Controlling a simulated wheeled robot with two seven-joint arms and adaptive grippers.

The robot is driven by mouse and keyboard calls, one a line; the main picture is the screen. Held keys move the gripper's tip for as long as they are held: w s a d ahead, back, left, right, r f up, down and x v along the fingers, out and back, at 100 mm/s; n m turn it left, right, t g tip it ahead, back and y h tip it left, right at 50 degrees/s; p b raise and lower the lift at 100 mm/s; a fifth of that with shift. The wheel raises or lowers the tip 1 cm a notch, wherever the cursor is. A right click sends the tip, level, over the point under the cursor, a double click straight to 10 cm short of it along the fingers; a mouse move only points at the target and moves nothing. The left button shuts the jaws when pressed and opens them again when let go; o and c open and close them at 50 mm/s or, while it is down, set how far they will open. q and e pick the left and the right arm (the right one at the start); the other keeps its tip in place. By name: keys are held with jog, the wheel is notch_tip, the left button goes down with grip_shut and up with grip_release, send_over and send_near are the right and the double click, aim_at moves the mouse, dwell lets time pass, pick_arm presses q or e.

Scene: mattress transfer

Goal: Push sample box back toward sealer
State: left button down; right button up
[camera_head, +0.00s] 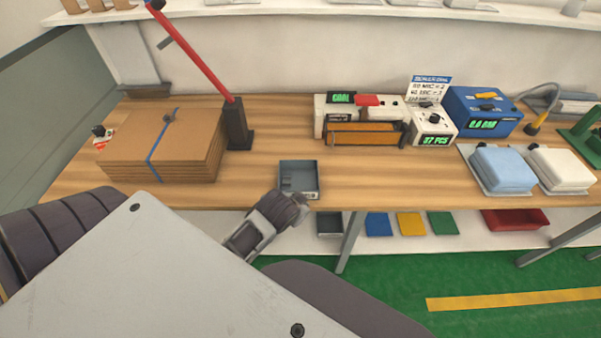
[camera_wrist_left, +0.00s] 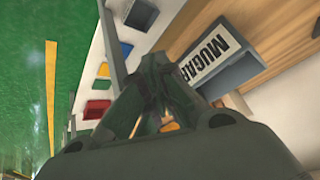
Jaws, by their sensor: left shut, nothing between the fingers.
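The sample box (camera_head: 313,181) is a small grey open-topped box at the front edge of the wooden table, just beyond my left gripper. In the left wrist view the grey box (camera_wrist_left: 240,72) shows a white label with dark letters, partly covered by my fingers. My left gripper (camera_head: 290,205) is at the box's near side, partly overlapping it in the head view. Its fingers (camera_wrist_left: 165,88) are shut and empty in the wrist view; I cannot tell whether they touch the box. The sealer (camera_head: 366,131), with an orange front and red handle, stands farther back and right. My right gripper is not in view.
A cardboard stack (camera_head: 190,140) tied with a blue strap lies left on the table (camera_head: 262,180). A red lever (camera_head: 195,55) rises from a dark post beside it. Blue and white packs (camera_head: 503,168) lie right. Coloured bins (camera_head: 410,224) sit below. Bare tabletop lies between box and sealer.

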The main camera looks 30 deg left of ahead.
pick_arm(q)
jog(key=w+d+r+m+t+h, duration=0.1)
jog(key=w+r+m+t, duration=0.1)
jog(key=w+r+t, duration=0.5)
jog(key=w+d+r+m+t, duration=0.2)
jog(key=w+r+t, duration=0.2)
jog(key=w+r, duration=0.6)
jog(key=s+d+r+m+t+h, duration=0.1)
jog(key=d+r+m+t+h, duration=0.1)
jog(key=d+r+m+h, duration=0.7)
jog(key=s+d+m+g+h, duration=0.3)
jog(key=d+m+g+h, duration=0.45)
jog(key=m, duration=0.25)
jog(key=s+a+f+m+g+y, duration=0.25)
jog(key=f+m+g, duration=0.2)
jog(key=f, duration=0.25)
jog(key=s+a+f+m+g+y, duration=0.1)
jog(key=a+f+m+g+y, duration=0.15)
jog(key=f+g, duration=0.4)
jog(key=a+f+y, duration=0.2)
jog(key=a+y, duration=0.3)
jog(key=a, duration=0.6)
jog(key=w+a+f+n+g+y, duration=0.1)
jog(key=a+f+y, duration=0.1)
jog(key=a+y, duration=0.4)
jog(key=a, duration=0.5)
jog(key=shift+f, duration=0.4)
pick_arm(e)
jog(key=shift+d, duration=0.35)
